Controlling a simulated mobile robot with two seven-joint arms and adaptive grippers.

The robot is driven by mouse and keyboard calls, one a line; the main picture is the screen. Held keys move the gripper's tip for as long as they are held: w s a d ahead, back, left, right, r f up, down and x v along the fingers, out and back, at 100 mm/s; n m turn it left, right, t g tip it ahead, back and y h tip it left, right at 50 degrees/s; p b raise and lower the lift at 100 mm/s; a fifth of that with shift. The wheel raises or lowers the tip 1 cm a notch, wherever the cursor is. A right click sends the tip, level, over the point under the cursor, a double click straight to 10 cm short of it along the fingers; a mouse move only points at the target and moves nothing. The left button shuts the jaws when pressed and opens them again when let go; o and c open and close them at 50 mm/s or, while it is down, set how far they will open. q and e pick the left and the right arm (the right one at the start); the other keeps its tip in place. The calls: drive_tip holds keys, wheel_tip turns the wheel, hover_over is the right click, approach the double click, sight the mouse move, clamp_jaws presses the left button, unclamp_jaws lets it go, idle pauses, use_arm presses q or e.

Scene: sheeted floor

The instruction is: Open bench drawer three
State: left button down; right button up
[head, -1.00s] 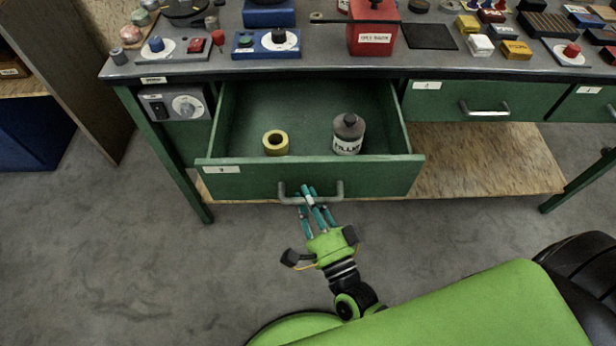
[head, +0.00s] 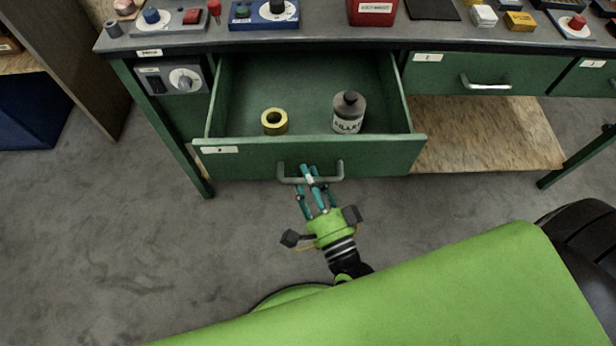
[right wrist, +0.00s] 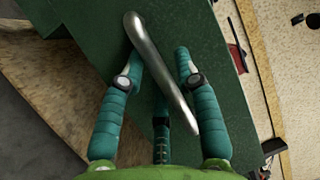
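The bench's left drawer (head: 368,157) is green and stands pulled well out. Its front label (head: 220,149) is too small to read surely. Its grey bar handle (head: 337,171) is at the middle of the front. My right gripper (head: 309,176) has green and teal fingers around this handle. In the right wrist view the metal handle (right wrist: 157,62) runs diagonally between the fingers of my right gripper (right wrist: 160,66), with fingers on both sides of it. My left gripper is not in view.
The open drawer holds a yellow ring roll (head: 274,122) and a grey labelled bottle (head: 348,113). Two shut drawers (head: 440,74) (head: 590,78) are to the right. A wooden lower shelf (head: 480,135) is under the bench. Grey floor (head: 100,240) in front is clear.

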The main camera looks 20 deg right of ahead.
drive_tip(key=v, duration=1.2)
drive_tip(key=shift+f, duration=0.1)
wheel_tip(320, 180, down, 23)
drive_tip(key=s+d+n+g+p, duration=0.3)
drive_tip(key=n+g+p, duration=0.2)
drive_tip(key=n+g, duration=0.6)
drive_tip(key=s+d+f+n+g+h+p, duration=0.1)
drive_tip(key=s+d+f+n+g, duration=0.2)
drive_tip(key=s, duration=0.4)
drive_tip(key=s+d+f+n+g+h+p, duration=0.1)
drive_tip(key=s+d+f+n+g, duration=0.3)
drive_tip(key=s+f, duration=0.3)
drive_tip(key=shift+s+d+f+g+p, duration=0.3)
drive_tip(key=shift+f+g, duration=0.1)
drive_tip(key=shift+f, duration=0.1)
